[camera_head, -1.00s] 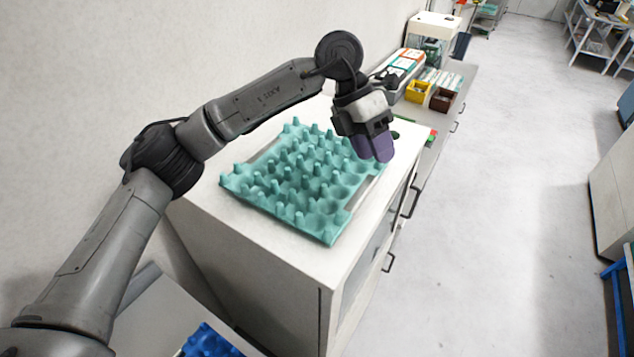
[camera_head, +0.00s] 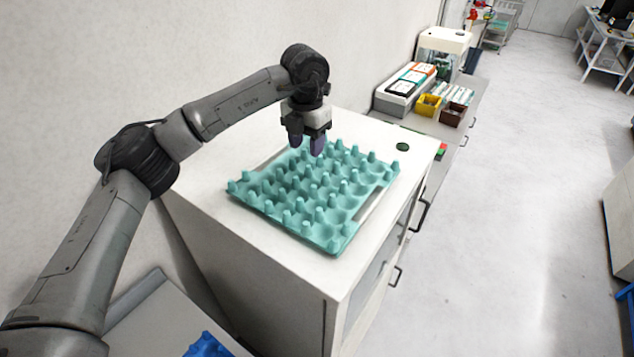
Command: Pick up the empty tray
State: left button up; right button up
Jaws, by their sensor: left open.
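A teal egg tray (camera_head: 325,233) lies flat and empty on top of the white cabinet (camera_head: 270,262). Part of a blue tray (camera_head: 208,345) shows at the bottom edge on a lower surface. My right gripper is not in view.
A small dark green round thing (camera_head: 402,147) lies on the cabinet top behind the tray. Farther back a counter holds a yellow bin (camera_head: 428,106), a brown bin (camera_head: 452,116) and a box-like device (camera_head: 404,88). A wall stands at the left; open floor lies at the right.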

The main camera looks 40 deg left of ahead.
aim_at(308, 166)
pick_arm(q)
jog(key=shift+w+d+f+p, duration=0.1)
jog(key=shift+f+p, duration=0.9)
jog(key=shift+f, duration=1.8)
jog(key=shift+c, duration=0.3)
jog(key=c, duration=0.8)
